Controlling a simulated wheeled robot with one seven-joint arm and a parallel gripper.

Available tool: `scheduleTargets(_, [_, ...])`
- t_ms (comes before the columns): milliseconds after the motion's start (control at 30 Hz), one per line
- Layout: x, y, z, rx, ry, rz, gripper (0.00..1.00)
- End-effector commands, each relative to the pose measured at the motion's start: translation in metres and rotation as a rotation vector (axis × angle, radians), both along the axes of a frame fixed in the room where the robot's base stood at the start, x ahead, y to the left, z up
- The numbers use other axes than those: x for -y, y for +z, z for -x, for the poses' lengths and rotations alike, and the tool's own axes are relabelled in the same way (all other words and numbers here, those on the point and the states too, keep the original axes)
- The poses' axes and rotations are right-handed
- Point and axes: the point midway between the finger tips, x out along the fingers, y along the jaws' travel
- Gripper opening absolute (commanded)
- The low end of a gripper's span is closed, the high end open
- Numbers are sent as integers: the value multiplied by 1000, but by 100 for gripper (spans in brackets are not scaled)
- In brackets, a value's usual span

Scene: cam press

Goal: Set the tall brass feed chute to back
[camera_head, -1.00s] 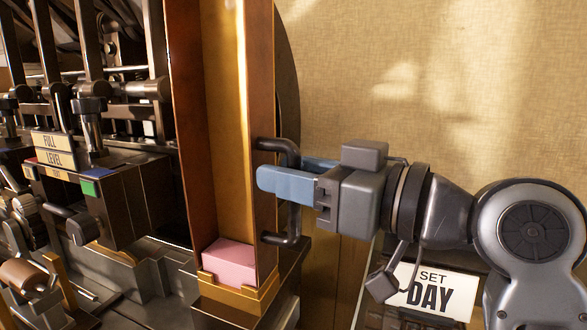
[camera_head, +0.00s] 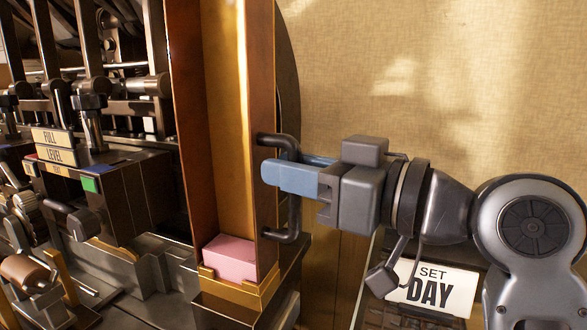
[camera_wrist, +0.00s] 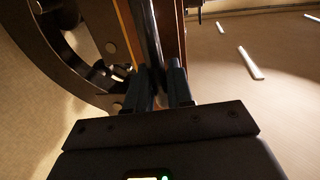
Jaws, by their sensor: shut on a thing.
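The tall brass feed chute (camera_head: 226,120) stands upright left of centre in the head view, with a pink block (camera_head: 230,259) at its foot. A dark bar handle (camera_head: 294,215) is fixed to its right side. My gripper (camera_head: 275,175) reaches in from the right, its blue fingers shut on the upright part of this handle. In the wrist view my gripper (camera_wrist: 164,85) has its two fingers either side of the dark handle bar (camera_wrist: 150,45). The fingers hide the middle of the handle.
Left of the chute is dark machinery with rods and levers, and plates reading FULL and LEVEL (camera_head: 53,146). A "SET DAY" card (camera_head: 436,289) sits at lower right, below my arm. A tan wall is behind. A large dark wheel (camera_wrist: 85,45) shows in the wrist view.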

Motion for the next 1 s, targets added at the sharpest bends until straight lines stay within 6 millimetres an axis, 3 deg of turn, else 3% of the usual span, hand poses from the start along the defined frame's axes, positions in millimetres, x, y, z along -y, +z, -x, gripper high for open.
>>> scheduleTargets(133, [6, -2, -16, 0, -3, 1, 0])
scheduleTargets(300, [20, -3, -54, 1, -4, 1, 0])
scheduleTargets(500, [31, -2, -84, 0, -2, 0, 0])
scheduleTargets(867, [34, 1, -91, 0, -8, -1, 0])
scheduleTargets(900, [34, 1, -91, 0, -9, -1, 24])
scheduleTargets(1000, [34, 1, -91, 0, -8, -1, 33])
